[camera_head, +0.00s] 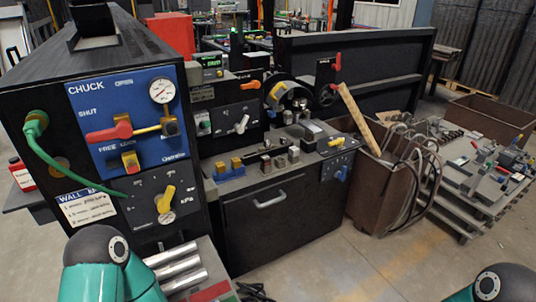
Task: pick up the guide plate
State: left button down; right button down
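I cannot tell for certain which thing is the guide plate. A long, flat, tan board (359,119) leans at a tilt against the rusty bin, beside the right end of the workbench. Nothing of mine touches it. Only teal and black links of my two arms show, at the bottom left and bottom right edges. Both grippers are out of view, so their state is hidden.
A black machine with a blue CHUCK panel (128,118) stands at left. A workbench (268,222) with small metal parts is in the middle. A rusty bin (372,196) holds hoses. A loaded pallet (462,212) stands at right.

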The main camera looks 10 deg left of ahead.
aim_at(302, 109)
jog(key=u, duration=1.3)
jog(key=i, duration=0.1)
jog(key=z, duration=2.8)
jog(key=i, duration=3.1)
jog(key=u, duration=2.65)
